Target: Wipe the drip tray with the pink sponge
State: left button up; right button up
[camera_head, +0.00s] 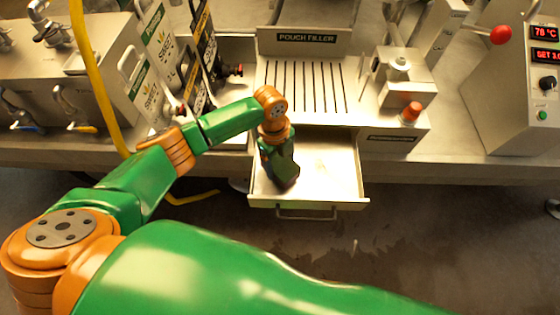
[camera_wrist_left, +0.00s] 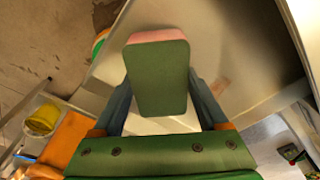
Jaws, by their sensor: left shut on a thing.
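The drip tray (camera_head: 335,178) is a shallow metal drawer, pulled out below the slotted grate of the pouch filler. My left gripper (camera_head: 284,178) points down into the tray's left part. In the left wrist view it is shut on the sponge (camera_wrist_left: 157,78), which has a green face and a pink edge. The tray's pale floor (camera_wrist_left: 250,75) lies behind the sponge, with a faint brownish smear (camera_wrist_left: 219,87) just right of it. The head view mostly hides the sponge behind the gripper. I cannot tell whether the sponge touches the tray floor. My right gripper is not in view.
The pouch filler (camera_head: 306,39) stands behind the tray. A metal block with a red knob (camera_head: 411,112) is at its right. Bag-like packs (camera_head: 160,50) and a yellow hose (camera_head: 95,80) are at the left, near my arm. Open floor lies in front of the tray.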

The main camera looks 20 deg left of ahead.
pick_arm(q)
jog(key=shift+d+f+b, duration=0.1)
jog(key=shift+f+b, duration=0.55)
jog(key=shift+f, duration=0.2)
dwell(0.6)
